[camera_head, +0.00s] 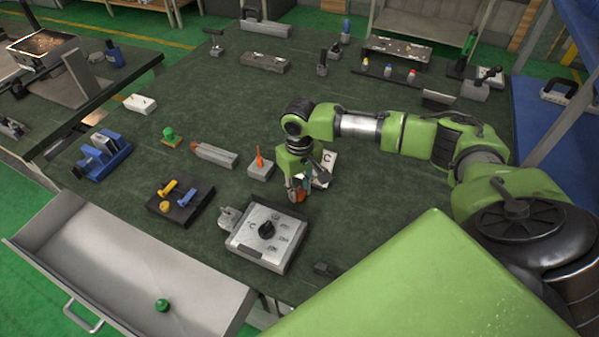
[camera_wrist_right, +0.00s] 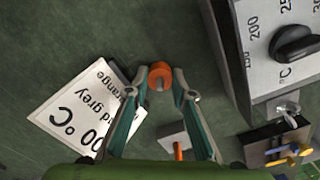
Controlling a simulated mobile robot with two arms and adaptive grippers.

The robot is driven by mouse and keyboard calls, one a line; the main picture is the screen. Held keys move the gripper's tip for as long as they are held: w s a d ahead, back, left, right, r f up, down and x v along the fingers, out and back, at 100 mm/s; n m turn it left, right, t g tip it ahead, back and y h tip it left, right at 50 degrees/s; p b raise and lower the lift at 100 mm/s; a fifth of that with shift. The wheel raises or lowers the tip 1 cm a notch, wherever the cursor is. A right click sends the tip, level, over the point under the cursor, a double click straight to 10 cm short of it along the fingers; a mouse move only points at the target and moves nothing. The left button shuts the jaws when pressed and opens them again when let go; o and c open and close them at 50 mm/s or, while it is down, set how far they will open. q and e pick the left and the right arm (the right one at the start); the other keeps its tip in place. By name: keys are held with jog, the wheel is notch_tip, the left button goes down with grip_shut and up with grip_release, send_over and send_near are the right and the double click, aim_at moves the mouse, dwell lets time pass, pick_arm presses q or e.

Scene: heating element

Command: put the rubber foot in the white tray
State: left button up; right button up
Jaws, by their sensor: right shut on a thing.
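My right gripper (camera_head: 298,188) is low over the green table top, just behind the grey control box. In the right wrist view its two fingertips (camera_wrist_right: 161,84) are closed on a small round orange piece with a hole, which looks like the rubber foot (camera_wrist_right: 160,70). The orange piece shows only partly in the head view (camera_head: 299,197); I cannot tell whether it touches the table. The white tray (camera_head: 60,255), a wide open drawer-like tray, is at the lower left, with a small green knob-like piece (camera_head: 162,305) in it. My left gripper is not in view.
The control box (camera_head: 262,252) with a black knob stands between my right gripper and the tray. A dark block (camera_head: 182,214) with yellow and blue pieces is left of it. A white card (camera_wrist_right: 78,108) and a grey block with an orange pin (camera_head: 260,170) are close by.

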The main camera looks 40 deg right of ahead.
jog(key=o, duration=1)
jog(key=shift+f, duration=0.1)
